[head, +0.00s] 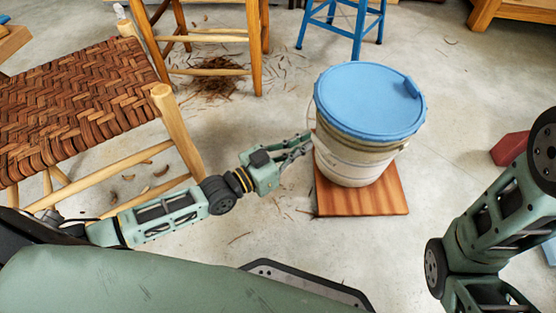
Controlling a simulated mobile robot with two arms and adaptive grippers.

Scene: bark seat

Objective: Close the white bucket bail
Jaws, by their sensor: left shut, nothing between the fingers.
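The white bucket (345,168) stands upright on a square wooden board (390,200), with a blue lid (368,98) on top. A faint thin line near the bucket's left side may be its wire bail; I cannot tell its position clearly. My left gripper (304,145) is at the bucket's left side, with its fingertips close to the wall. It is shut with nothing held, and I cannot tell whether it touches the bucket. My right arm shows at the right edge; its gripper is out of view.
A woven bark seat chair (75,95) stands at the left. A wooden frame (215,70) with bark scraps (215,78) under it and a blue stool (342,22) are behind. A red block (511,148) lies at the right. Floor in front of the board is clear.

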